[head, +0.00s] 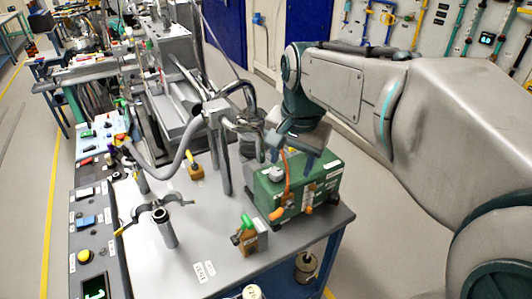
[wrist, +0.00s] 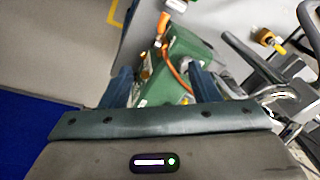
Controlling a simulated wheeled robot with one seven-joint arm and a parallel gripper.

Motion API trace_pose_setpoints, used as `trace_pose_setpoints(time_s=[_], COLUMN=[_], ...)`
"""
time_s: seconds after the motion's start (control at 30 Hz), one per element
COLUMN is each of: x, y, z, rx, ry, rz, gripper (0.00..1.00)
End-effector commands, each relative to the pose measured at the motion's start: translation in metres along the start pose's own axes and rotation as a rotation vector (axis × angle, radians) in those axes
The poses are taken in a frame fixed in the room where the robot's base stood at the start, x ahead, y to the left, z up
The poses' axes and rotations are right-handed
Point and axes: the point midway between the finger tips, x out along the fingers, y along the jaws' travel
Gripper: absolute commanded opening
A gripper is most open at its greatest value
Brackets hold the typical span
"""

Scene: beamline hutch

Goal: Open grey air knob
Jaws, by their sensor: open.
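A green box (head: 318,185) with white labels stands at the right end of the grey bench. A grey round knob-like part (head: 276,173) sits on its top; I cannot tell for sure that it is the air knob. My gripper (head: 291,159) is above the box, pointing down, with its blue fingers apart and nothing seen between them. In the wrist view my gripper (wrist: 162,84) has the green box (wrist: 182,58) beyond and between its fingers.
An orange hose (head: 285,180) runs down the front of the box. A small block with a green knob (head: 246,225) stands at the bench's front. Metal pipes (head: 220,125) rise close left of the gripper. A clamp (head: 157,208) stands on the bench (head: 205,240).

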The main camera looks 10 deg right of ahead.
Motion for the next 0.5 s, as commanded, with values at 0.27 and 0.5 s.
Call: trace_pose_setpoints(time_s=[0.27, 0.5], x=[0.004, 0.007], y=[-0.046, -0.067], z=[-0.06, -0.086], rx=[0.488, 0.733], ry=[-0.061, -0.066], rz=[0.095, 0.155], gripper=[0.56, 0.56])
